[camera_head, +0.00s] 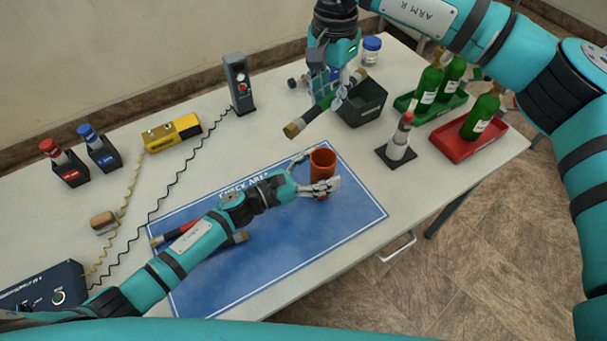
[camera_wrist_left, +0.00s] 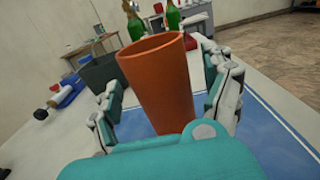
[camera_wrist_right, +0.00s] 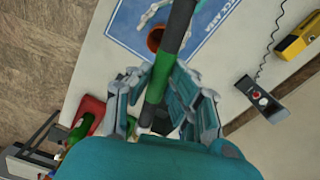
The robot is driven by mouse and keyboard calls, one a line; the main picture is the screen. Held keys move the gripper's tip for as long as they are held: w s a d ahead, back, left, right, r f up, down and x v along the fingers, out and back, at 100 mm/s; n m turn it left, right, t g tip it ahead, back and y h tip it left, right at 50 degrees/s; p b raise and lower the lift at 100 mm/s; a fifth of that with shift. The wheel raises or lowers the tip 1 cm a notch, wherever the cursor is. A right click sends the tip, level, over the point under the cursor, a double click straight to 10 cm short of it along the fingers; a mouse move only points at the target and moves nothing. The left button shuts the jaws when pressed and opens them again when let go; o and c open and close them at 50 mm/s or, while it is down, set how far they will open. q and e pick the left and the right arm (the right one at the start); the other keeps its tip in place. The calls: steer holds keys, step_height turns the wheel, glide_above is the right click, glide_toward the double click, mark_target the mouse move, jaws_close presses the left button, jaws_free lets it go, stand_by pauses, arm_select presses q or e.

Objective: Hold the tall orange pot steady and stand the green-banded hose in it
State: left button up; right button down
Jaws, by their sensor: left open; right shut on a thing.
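The tall orange pot (camera_head: 322,166) stands upright on the blue check-area mat (camera_head: 345,205). My left gripper (camera_head: 318,178) is open, with its fingers on either side of the pot; the left wrist view shows the pot (camera_wrist_left: 160,85) between the fingers, which look apart from it. My right gripper (camera_head: 340,92) is shut on the green-banded hose (camera_head: 318,108) and holds it above the table, behind the pot. The hose is tilted in the head view, its brass-coloured end towards the lower left. The right wrist view shows the hose (camera_wrist_right: 172,45) beside the pot's opening (camera_wrist_right: 156,38).
A dark bin (camera_head: 362,105) stands behind the pot. A small bottle on a black base (camera_head: 398,145) and a red tray (camera_head: 470,145) with a green bottle are to the right. Another hose lies on the mat, partly hidden under my left arm.

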arm_select(q)
steer(key=shift+w+d, duration=0.3)
steer(key=shift+d, duration=0.1)
steer(key=c, duration=1.3)
steer(key=shift+o, duration=0.2)
arm_select(e)
step_height(320, 180, down, 13)
steer(key=shift+r, duration=0.15)
steer(key=c, duration=1.2)
jaws_free()
steer(key=shift+o, duration=0.2)
step_height(320, 180, up, 12)
steer(key=shift+f, duration=0.1)
